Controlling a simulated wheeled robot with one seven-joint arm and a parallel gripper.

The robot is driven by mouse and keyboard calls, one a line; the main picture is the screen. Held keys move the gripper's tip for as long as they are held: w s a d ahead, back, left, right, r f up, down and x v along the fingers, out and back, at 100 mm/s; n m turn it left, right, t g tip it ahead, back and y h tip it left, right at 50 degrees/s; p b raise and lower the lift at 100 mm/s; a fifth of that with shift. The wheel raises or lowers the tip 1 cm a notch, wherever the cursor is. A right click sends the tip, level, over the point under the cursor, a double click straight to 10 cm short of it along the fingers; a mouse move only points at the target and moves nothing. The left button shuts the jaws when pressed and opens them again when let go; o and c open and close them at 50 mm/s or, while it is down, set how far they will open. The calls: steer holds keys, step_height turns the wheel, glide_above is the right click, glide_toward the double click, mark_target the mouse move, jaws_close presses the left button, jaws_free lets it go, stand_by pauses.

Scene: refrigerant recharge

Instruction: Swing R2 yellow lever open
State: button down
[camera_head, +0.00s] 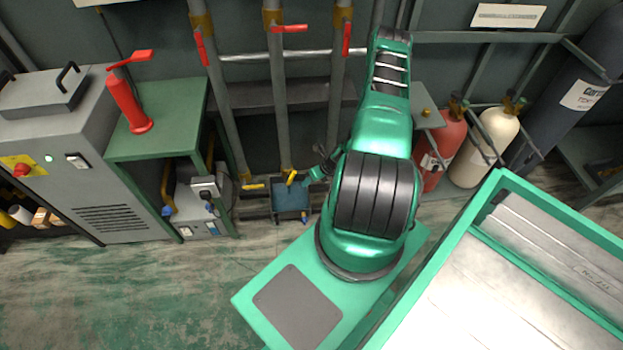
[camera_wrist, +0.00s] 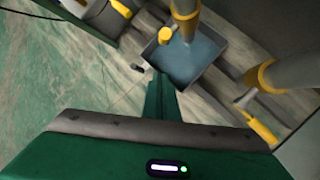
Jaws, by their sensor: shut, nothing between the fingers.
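The middle pipe has a short yellow lever (camera_head: 291,177) at its lower end, pointing down and slightly left; I take it as R2, though no label is readable. In the wrist view its rounded yellow end (camera_wrist: 165,34) shows above a blue tray. Another yellow lever (camera_head: 252,186) lies sideways at the left pipe. A further one (camera_wrist: 262,125) is on the right pipe in the wrist view; my arm hides it in the head view. My gripper (camera_head: 318,172) is just right of the middle lever. Its fingers (camera_wrist: 160,94) are shut and empty, apart from the lever in the wrist view.
Red levers (camera_head: 288,28) sit higher on the pipes. The blue tray (camera_head: 291,194) is below the middle pipe. A green bench (camera_head: 165,140) stands left, red and cream cylinders (camera_head: 480,150) right. A green-framed cart (camera_head: 485,195) is at front right. Floor at front left is clear.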

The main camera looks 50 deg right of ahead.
mark_target(291, 178)
steer(key=w, duration=0.2)
steer(key=w+f, duration=0.1)
steer(key=w, duration=0.2)
stand_by(0.5)
